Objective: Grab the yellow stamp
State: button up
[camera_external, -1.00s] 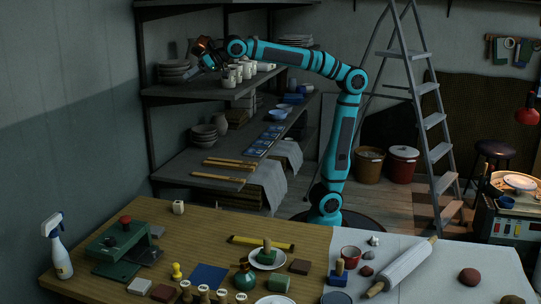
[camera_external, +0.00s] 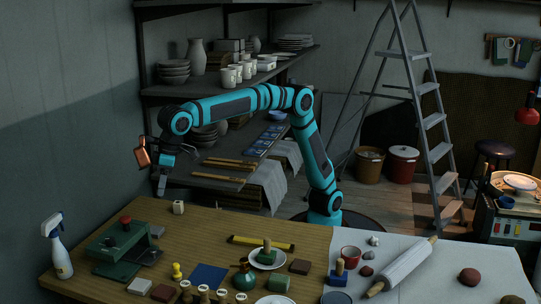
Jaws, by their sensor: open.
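The yellow stamp (camera_external: 176,271) stands upright on the wooden table, left of the dark blue square pad (camera_external: 208,277). It is small, with a rounded knob on top. My gripper (camera_external: 162,192) is open and empty. It hangs above the table's back left edge, with its fingers pointing down. In the picture it is above and slightly left of the yellow stamp, well apart from it.
A green press (camera_external: 118,240) with a red knob and a spray bottle (camera_external: 57,247) stand at the left. A small pale cup (camera_external: 178,207) stands near my gripper. A yellow-and-black tool (camera_external: 262,242) lies mid-table. Several wooden-handled stamps stand at the front edge.

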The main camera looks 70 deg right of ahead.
jog(key=n+g+h, duration=0.1)
jog(key=h, duration=0.1)
send_over(176, 264)
jog(key=s, duration=0.1)
notch_tip(176, 264, down, 8)
jog(key=f, duration=0.6)
jog(key=w+f, duration=0.1)
jog(key=f, duration=1)
jog(key=shift+w+a+f, duration=0.15)
jog(key=shift+w+f, duration=0.05)
jog(key=shift+f, duration=0.1)
jog(key=c, duration=1)
